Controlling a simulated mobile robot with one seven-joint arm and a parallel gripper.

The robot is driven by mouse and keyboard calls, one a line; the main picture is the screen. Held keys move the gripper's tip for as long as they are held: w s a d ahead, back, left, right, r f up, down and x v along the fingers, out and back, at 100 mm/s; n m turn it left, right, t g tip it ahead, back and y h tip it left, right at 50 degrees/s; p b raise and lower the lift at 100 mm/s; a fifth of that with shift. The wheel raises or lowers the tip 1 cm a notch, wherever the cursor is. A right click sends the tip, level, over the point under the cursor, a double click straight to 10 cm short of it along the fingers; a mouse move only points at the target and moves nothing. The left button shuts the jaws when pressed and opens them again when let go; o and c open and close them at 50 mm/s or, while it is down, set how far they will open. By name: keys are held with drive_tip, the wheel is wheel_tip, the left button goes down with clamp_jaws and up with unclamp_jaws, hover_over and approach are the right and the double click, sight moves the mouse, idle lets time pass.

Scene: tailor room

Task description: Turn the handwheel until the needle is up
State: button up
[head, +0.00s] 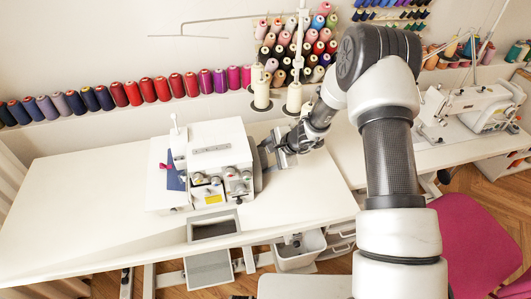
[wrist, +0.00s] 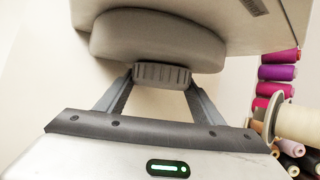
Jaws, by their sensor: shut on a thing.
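The sewing machine, a white serger-like box (head: 212,150), stands on the white table, with coloured dials on its front. The grey handwheel is on its right side; in the wrist view a broad round grey disc (wrist: 150,38) carries a smaller ribbed grey knob (wrist: 162,75). My gripper (wrist: 160,85) is shut on the ribbed knob, with one finger on either side of it. In the head view my gripper (head: 270,148) reaches the machine's right side from the right. The needle cannot be made out in either view.
The white table (head: 80,205) is bare to the machine's left. Two cream thread cones (head: 261,92) stand behind my gripper. A row of coloured spools (head: 135,93) lines the wall. Another sewing machine (head: 470,108) and a pink chair (head: 478,235) are at the right.

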idle(0.3)
drive_tip(key=o, duration=1)
drive_tip(key=shift+o, duration=0.2)
drive_tip(key=shift+d+r, duration=0.1)
drive_tip(key=v, duration=1.7)
